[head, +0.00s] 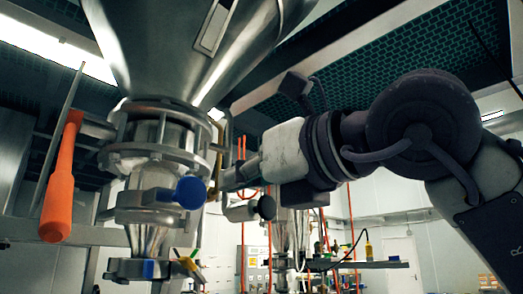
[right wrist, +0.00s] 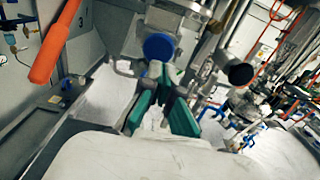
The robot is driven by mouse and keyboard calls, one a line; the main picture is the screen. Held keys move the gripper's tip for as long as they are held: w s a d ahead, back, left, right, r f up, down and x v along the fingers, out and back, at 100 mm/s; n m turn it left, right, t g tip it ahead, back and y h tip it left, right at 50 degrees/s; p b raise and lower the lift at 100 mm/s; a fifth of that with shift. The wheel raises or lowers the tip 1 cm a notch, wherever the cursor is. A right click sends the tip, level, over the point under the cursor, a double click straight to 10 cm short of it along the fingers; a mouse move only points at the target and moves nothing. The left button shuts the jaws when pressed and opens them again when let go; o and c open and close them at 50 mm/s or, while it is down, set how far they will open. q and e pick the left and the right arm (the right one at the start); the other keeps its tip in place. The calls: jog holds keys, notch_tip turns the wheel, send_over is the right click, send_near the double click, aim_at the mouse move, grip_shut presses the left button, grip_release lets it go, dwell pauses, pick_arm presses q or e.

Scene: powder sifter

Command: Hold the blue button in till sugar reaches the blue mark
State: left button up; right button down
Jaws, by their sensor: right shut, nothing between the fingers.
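The round blue button (head: 190,192) sticks out from the metal sifter body under the large hopper. It also shows in the right wrist view (right wrist: 159,46), just beyond my fingertips. My right gripper (head: 228,181) is shut and empty, to the right of the button. In the right wrist view its green-padded fingers (right wrist: 158,72) converge just below the button. I cannot tell whether they touch it or whether it is pressed in. A small blue patch (head: 151,269) shows on the lower outlet; I cannot tell if it is the blue mark. No sugar is visible. My left gripper is out of view.
A steel hopper (head: 180,45) stands above the sifter. An orange-handled lever (head: 58,190) hangs at the left. A dark round knob (head: 266,207) is close to my right gripper. Pipes, hoses and other equipment fill the background.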

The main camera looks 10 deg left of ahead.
aim_at(195, 192)
jog(key=p+x, duration=0.3)
jog(key=x, duration=0.3)
jog(key=shift+a+r, duration=0.1)
jog(key=shift+r, duration=0.05)
jog(key=shift+w+a+p, duration=0.3)
jog(key=shift+a, duration=0.05)
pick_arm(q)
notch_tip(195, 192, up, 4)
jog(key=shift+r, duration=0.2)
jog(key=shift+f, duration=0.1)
pick_arm(e)
jog(key=shift+a, duration=0.1)
